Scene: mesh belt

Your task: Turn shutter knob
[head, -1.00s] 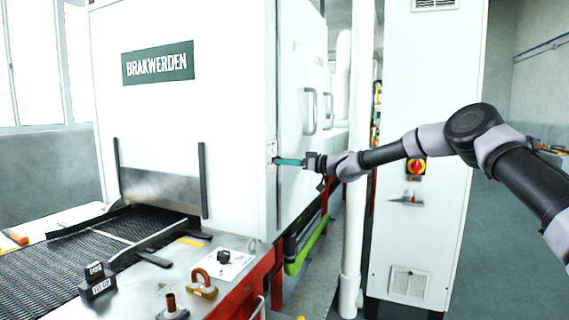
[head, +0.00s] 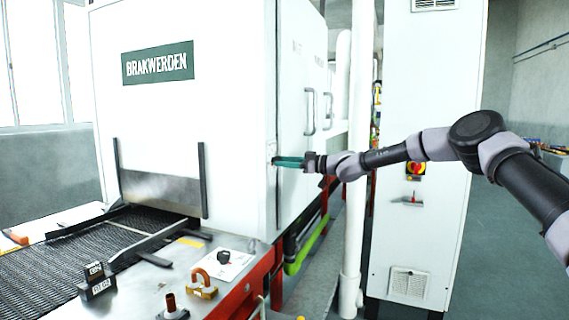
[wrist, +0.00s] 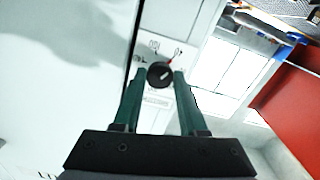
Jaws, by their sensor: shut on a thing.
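A round black knob (wrist: 160,75) with a pale pointer line sits on a white labelled plate (wrist: 157,99) in the wrist view. The line slants up to the right, toward a small red mark beside the knob. My gripper (wrist: 161,77) has its two green fingers shut on the knob, one on each side. In the head view my gripper (head: 275,161) reaches from the right to the edge of the white machine (head: 228,110). The fingers hide the knob there. The small lettering on the plate is too blurred to read surely.
A black mesh belt (head: 50,252) runs out of the machine at the left. Another black knob (head: 224,256) and a copper-coloured shackle (head: 202,284) are on the metal table. A white pipe (head: 352,230) and tall cabinet (head: 425,240) stand behind my arm.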

